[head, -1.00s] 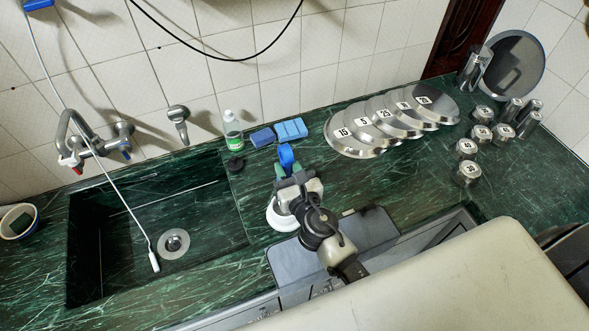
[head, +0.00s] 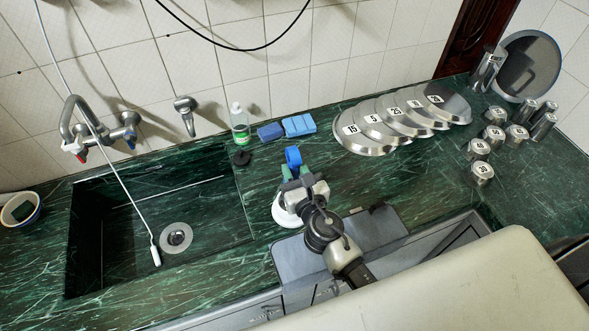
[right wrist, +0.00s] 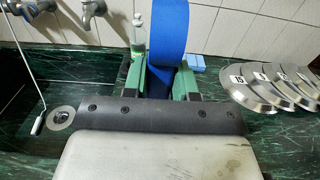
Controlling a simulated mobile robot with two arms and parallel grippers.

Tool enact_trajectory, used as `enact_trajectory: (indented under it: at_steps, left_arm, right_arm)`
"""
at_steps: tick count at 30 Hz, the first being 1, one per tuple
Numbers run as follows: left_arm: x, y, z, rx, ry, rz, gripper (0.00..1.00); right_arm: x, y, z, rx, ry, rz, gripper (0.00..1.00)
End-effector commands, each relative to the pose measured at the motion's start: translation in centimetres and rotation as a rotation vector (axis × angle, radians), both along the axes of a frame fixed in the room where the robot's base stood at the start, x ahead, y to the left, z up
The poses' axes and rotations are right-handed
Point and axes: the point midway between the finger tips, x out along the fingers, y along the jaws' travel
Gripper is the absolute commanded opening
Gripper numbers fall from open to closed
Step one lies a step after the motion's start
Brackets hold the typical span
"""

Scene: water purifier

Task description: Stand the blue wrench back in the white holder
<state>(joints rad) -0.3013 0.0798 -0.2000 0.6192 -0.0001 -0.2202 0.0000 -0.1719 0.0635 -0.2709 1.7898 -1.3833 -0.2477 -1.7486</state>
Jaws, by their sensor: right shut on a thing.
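The blue wrench (head: 293,155) is in my right gripper (head: 294,174), its blue ring end sticking up above the green fingertips. In the right wrist view the wrench (right wrist: 170,28) is a broad blue band rising between the two green fingers (right wrist: 160,78); its lower part is hidden. The white holder (head: 284,214) is a round white piece on the green counter, just below the gripper in the head view and partly covered by it. I cannot tell whether the wrench touches the holder. My left gripper is not in view.
A sink (head: 120,235) with a tap lies to the left. A soap bottle (head: 240,128) and blue sponges (head: 299,125) stand behind the gripper. Numbered metal plates (head: 365,138) and several small metal weights (head: 482,172) are to the right.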

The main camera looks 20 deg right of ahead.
Motion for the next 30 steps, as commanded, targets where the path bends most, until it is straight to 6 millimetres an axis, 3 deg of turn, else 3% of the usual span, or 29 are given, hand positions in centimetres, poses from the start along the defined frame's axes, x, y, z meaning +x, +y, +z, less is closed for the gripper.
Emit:
enact_trajectory:
  at_steps: [30]
  left_arm:
    - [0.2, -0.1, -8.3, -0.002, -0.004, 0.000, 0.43]
  right_arm:
    - [0.0, 0.0, -8.5, -0.001, -0.001, 0.000, 0.00]
